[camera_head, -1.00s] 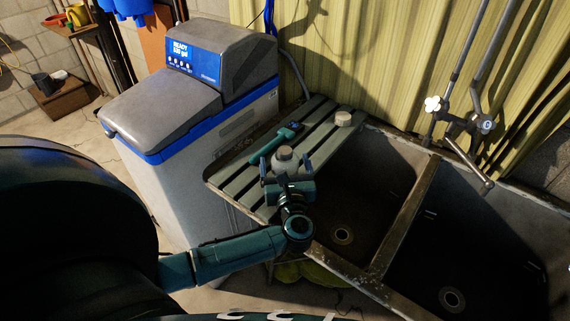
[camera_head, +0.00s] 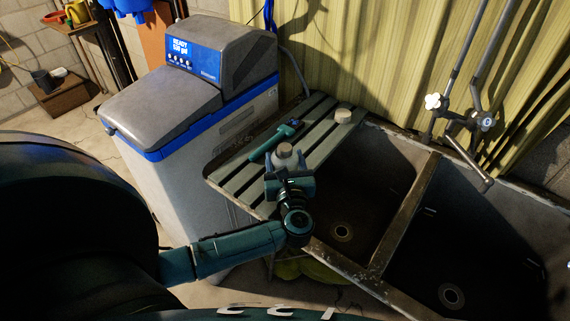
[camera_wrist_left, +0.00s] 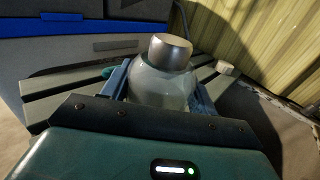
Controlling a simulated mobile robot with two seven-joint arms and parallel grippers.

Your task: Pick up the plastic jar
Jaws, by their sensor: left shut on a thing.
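The plastic jar (camera_head: 284,158) is a small pale, translucent jar with a grey-beige cap, upright at the front of the slatted drainboard. In the left wrist view the jar (camera_wrist_left: 160,84) stands between the fingers of my left gripper, its cap tilted slightly in the picture. My left gripper (camera_head: 287,172) is shut on the jar, with a finger on each side of its body. The jar's lower part is hidden behind the gripper, so I cannot tell whether it touches the slats. My right gripper is not in view.
The slatted drainboard (camera_head: 236,176) holds a teal-handled tool (camera_head: 272,142) and a small round beige item (camera_head: 343,115). A water softener (camera_head: 185,100) stands to the left. A double sink (camera_head: 405,215) with a tap (camera_head: 460,125) lies to the right. A striped curtain (camera_head: 370,60) hangs behind.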

